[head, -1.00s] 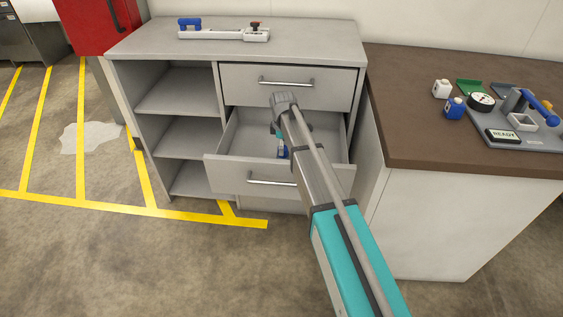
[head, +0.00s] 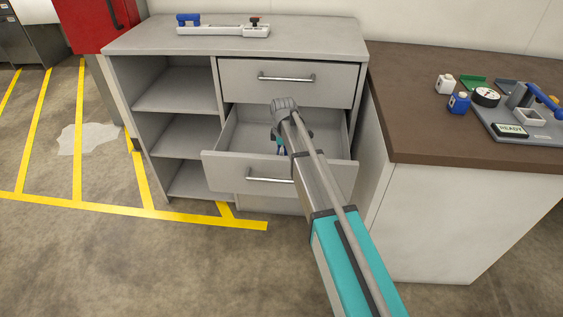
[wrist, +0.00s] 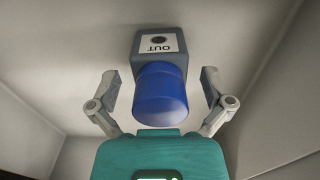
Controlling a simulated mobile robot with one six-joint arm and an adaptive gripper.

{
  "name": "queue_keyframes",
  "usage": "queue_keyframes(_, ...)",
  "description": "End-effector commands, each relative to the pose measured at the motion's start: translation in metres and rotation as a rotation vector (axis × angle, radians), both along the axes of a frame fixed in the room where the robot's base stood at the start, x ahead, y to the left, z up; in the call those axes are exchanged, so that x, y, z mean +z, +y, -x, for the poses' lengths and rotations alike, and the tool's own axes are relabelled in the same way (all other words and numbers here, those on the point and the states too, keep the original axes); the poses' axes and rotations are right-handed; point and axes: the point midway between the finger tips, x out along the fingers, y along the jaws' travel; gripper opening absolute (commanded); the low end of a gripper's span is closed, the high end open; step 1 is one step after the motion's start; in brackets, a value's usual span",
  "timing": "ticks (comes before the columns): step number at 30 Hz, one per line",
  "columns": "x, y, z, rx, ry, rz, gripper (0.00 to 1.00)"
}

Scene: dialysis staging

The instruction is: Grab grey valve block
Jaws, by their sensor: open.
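The grey valve block (wrist: 160,42) lies in the open drawer (head: 240,140). In the wrist view it has a white label reading OUT, upside down, and a dark round port. A blue cylindrical part (wrist: 160,97) sticks out from it towards my gripper. My gripper (wrist: 160,80) is open, with one finger on each side of the block and visible gaps at both sides. In the head view my gripper (head: 279,143) reaches down into the drawer, and my arm hides most of the block.
The drawer front (head: 225,172) and side walls surround my gripper. A closed drawer (head: 245,82) is above. The brown counter (head: 415,125) at right holds bottles, a gauge and a READY sign.

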Motion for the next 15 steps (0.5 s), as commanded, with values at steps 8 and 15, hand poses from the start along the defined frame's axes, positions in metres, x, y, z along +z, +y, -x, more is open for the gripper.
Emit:
queue_keyframes(8, -0.0117, -0.0002, -0.0001, 0.000, 0.000, 0.000, 1.00)
queue_keyframes(15, -0.0110, -0.0002, -0.0002, 0.000, 0.000, 0.000, 1.00)
